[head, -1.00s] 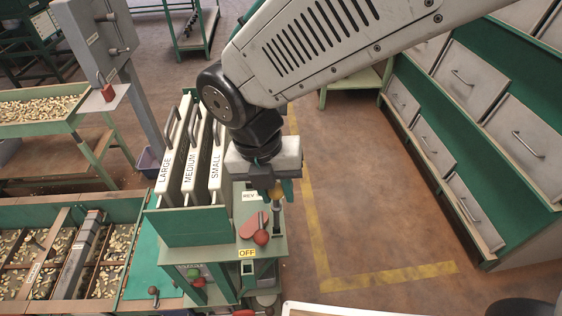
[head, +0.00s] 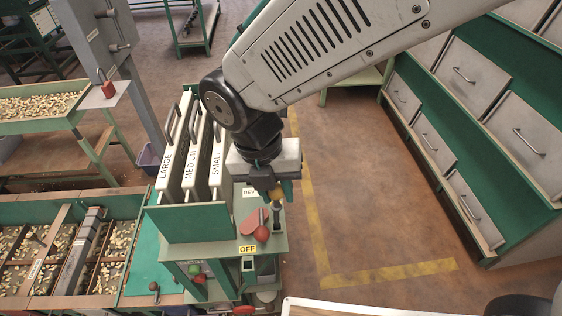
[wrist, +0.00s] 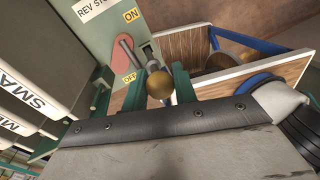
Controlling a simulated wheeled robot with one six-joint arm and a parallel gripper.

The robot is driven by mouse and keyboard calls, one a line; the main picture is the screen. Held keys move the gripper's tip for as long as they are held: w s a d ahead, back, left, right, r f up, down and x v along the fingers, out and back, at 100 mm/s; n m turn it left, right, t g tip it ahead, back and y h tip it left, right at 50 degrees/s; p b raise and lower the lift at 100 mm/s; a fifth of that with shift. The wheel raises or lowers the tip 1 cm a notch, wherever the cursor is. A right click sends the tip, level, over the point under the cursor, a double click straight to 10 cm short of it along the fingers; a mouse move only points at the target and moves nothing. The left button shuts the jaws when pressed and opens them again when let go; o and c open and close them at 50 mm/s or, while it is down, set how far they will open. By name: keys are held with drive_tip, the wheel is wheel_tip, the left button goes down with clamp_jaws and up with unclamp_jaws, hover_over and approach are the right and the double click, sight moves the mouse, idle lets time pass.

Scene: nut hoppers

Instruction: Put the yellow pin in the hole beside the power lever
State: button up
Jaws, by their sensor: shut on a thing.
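My gripper (head: 276,190) is shut on the yellow pin, whose round brass-yellow head (wrist: 160,85) shows between the green fingers in the wrist view. The head view also shows a bit of the yellow head (head: 276,193). The gripper is above the right side of the green machine panel (head: 237,240). The power lever (head: 262,233), with a red knob, stands just left of and in front of the gripper, over a pink-red plate. A dark upright piece is directly below the fingers. The hole and the pin's lower end are hidden, so I cannot tell whether they meet.
White gates marked LARGE, MEDIUM and SMALL (head: 216,160) stand upright left of my gripper. Nut bins (head: 60,245) lie further left. An OFF label (head: 247,249) is on the panel front. Drawer cabinets (head: 450,150) line the right, with clear floor between.

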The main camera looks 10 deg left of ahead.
sight(274, 205)
drive_tip(key=shift+f, duration=3.5)
drive_tip(key=o, duration=1.1)
drive_tip(key=shift+a+r, duration=0.25)
drive_tip(key=shift+r, duration=1)
drive_tip(key=shift+a+r, duration=0.25)
drive_tip(key=shift+r, duration=1.05)
drive_tip(key=shift+a+r, duration=0.25)
drive_tip(key=shift+r, duration=1)
drive_tip(key=shift+a+r, duration=0.3)
drive_tip(key=shift+r, duration=1.2)
drive_tip(key=shift+a+r, duration=0.3)
drive_tip(key=shift+r, duration=1.15)
drive_tip(key=shift+a+r, duration=0.3)
drive_tip(key=shift+r, duration=1.2)
